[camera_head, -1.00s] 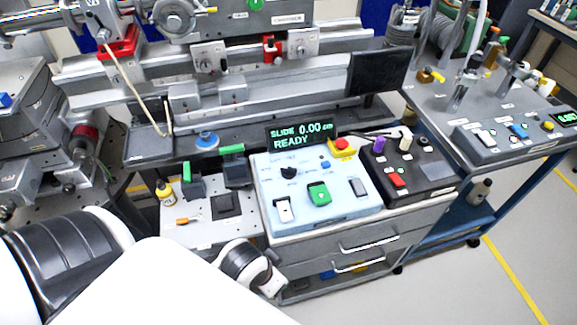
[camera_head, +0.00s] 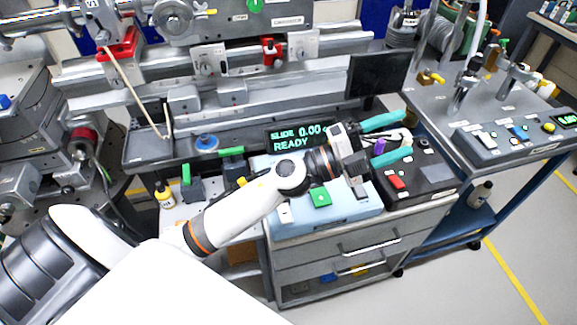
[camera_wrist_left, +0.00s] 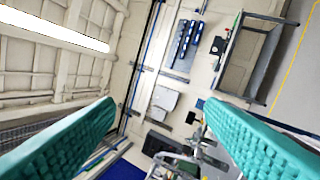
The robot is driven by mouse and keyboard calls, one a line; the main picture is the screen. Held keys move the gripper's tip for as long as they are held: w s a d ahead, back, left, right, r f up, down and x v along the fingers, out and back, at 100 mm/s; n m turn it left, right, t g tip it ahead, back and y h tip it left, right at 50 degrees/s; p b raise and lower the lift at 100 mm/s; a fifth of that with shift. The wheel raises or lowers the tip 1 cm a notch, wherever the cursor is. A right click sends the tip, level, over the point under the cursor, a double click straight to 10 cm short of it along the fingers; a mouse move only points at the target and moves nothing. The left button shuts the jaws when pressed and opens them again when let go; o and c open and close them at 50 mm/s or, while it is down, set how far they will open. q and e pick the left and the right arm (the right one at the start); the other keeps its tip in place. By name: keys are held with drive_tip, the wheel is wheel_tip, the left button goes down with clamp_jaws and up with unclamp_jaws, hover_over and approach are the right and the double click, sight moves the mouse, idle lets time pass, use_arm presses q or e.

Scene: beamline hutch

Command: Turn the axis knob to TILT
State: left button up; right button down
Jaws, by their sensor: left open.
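My left gripper (camera_head: 408,134) is open, with its two teal fingers apart over the dark control box (camera_head: 432,178). A purple knob (camera_head: 379,146) on that box shows between the fingers, and a pale knob is partly seen beside it. I cannot tell that the fingers touch either. The light-blue control box (camera_head: 335,213) lies under my left forearm. Its black pointer knob, with small labels around it, is hidden behind the arm now. I cannot read TILT anywhere. In the left wrist view the teal fingers (camera_wrist_left: 160,135) are spread and empty. My right gripper is not in view.
A display reading SLIDE 0.00 READY (camera_head: 290,138) stands behind the light-blue box. A green button (camera_head: 320,198) and a red switch (camera_head: 397,182) are near the arm. A black screen (camera_head: 377,73) stands behind the gripper. A blue cart (camera_head: 480,185) is at the right.

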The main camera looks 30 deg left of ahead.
use_arm(q)
wheel_tip(320, 180, down, 11)
drive_tip(key=a+m+g+y, duration=0.2)
drive_tip(key=m+g+y, duration=0.3)
drive_tip(key=m+g, duration=0.65)
drive_tip(key=w+a+f+n+g+y, duration=0.1)
drive_tip(key=a+n+g+y, duration=0.25)
drive_tip(key=a+y, duration=1.25)
drive_tip(key=a+f+h, duration=0.1)
drive_tip(key=f, duration=0.3)
drive_tip(key=a+f+h+p, duration=0.1)
drive_tip(key=a+f+h, duration=0.1)
drive_tip(key=f, duration=0.2)
drive_tip(key=a+f+h+p, duration=0.1)
drive_tip(key=a+f+h, duration=0.1)
drive_tip(key=f, duration=0.2)
drive_tip(key=shift+w+f+g, duration=0.15)
drive_tip(key=shift+g, duration=0.15)
drive_tip(key=c, duration=1)
drive_tip(key=shift+m, duration=0.3)
